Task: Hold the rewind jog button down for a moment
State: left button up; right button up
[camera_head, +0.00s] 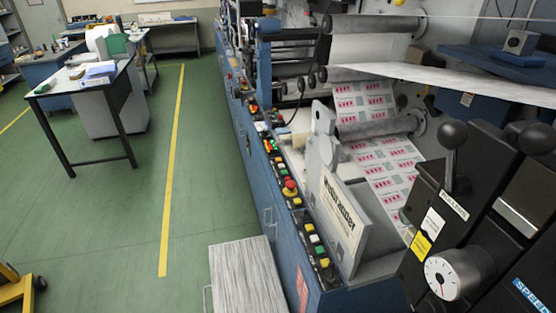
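A row of push buttons runs along the blue side of the machine in the head view. Farther along are a red mushroom button (290,188) on a yellow base and more small coloured buttons (270,146). The labels are too small to read, so I cannot tell which one is the rewind jog button. Neither of my grippers is in view.
A printed web (384,156) runs over rollers beside the buttons. A slanted label plate (340,212) stands just right of them. Black levers (453,136) and a white dial (441,277) are at right. A grey-topped box (245,277) stands on the floor. Green floor (110,230) is open at left.

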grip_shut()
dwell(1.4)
